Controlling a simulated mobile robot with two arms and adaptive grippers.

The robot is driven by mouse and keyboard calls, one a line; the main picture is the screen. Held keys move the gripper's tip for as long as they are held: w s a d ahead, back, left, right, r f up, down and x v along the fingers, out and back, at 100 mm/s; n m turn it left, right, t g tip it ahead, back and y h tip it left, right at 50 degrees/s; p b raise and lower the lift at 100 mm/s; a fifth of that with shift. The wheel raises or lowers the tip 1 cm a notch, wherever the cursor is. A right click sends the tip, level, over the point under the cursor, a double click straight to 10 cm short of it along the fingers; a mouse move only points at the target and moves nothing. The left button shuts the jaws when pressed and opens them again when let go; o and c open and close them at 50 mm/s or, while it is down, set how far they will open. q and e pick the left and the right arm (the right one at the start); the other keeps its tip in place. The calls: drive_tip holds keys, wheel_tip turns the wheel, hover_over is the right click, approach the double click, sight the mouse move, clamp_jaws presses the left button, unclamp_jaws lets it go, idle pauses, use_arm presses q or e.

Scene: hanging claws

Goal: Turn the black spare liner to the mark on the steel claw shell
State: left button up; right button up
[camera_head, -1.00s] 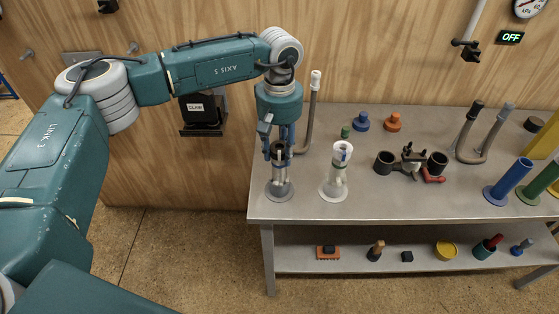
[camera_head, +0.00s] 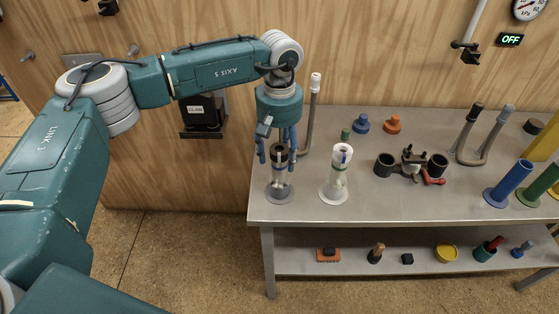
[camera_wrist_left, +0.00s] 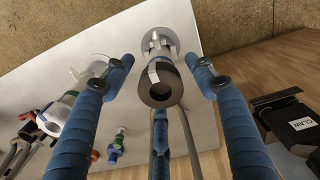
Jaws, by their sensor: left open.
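The black liner (camera_head: 280,154) sits upright at the top of the steel claw shell (camera_head: 281,176), on a round foot at the table's left end. In the left wrist view, the liner (camera_wrist_left: 160,92) is a black ring with a pale stripe on its side, and the shell (camera_wrist_left: 158,47) shows behind it. My left gripper (camera_head: 278,158) points down over it, its blue fingers open around the liner with visible gaps on both sides. It also shows in the left wrist view (camera_wrist_left: 163,66). I cannot make out the mark. My right gripper is not in view.
A white-topped clear claw (camera_head: 337,178) stands close to the right. A bent hose with a white end (camera_head: 314,105) rises behind. A black twin-cup clamp (camera_head: 411,163) with a red handle sits further right. The steel table's (camera_head: 310,211) front edge is clear.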

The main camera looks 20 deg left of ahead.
use_arm(q)
drive_tip(key=shift+r+p, duration=0.9)
drive_tip(key=shift+r, duration=1.1)
drive_tip(key=shift+f+n+b, duration=0.1)
drive_tip(key=shift+n+b, duration=0.25)
drive_tip(key=shift+n, duration=1.25)
drive_tip(key=shift+n+b, duration=0.4)
drive_tip(key=shift+n, duration=1)
drive_tip(key=shift+f, duration=0.1)
drive_tip(key=shift+w+f+b, duration=0.1)
drive_tip(key=shift+f+b, duration=1.45)
drive_tip(key=shift+f, duration=0.3)
